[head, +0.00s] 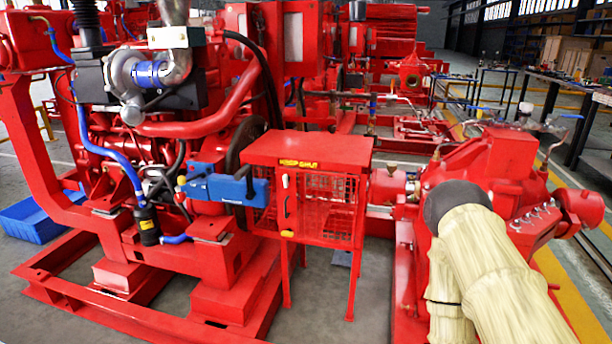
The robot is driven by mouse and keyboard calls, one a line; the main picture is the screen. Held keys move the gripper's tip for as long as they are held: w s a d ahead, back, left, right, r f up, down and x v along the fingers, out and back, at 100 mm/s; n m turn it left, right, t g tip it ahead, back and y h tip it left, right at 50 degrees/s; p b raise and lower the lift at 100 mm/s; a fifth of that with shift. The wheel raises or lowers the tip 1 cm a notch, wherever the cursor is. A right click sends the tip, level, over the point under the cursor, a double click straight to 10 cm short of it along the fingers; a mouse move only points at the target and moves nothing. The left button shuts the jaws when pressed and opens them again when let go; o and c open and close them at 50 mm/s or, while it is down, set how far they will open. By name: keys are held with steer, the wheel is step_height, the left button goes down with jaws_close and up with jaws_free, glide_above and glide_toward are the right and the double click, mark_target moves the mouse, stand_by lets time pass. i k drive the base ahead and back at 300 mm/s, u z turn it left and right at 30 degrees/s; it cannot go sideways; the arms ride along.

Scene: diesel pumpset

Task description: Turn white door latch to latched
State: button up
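A small white latch (286,207) sits at the front edge of a red mesh guard box (318,148) in the middle of the view. It looks roughly upright, but it is too small to tell whether it is latched. The mesh door panel (325,212) beside it looks closed or nearly so. My arm, in a cream sleeve with a dark grey rounded joint, is at the lower right, apart from the box. My gripper is not in view.
A blue unit (228,188) juts out just left of the latch. The red engine (190,110) fills the left, and a red pump (490,165) stands at the right. A blue crate (38,220) lies on the floor at far left. Grey floor shows below the box.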

mark_target(286, 178)
steer(key=u, duration=0.2)
steer(key=i, duration=0.95)
steer(key=u, duration=0.5)
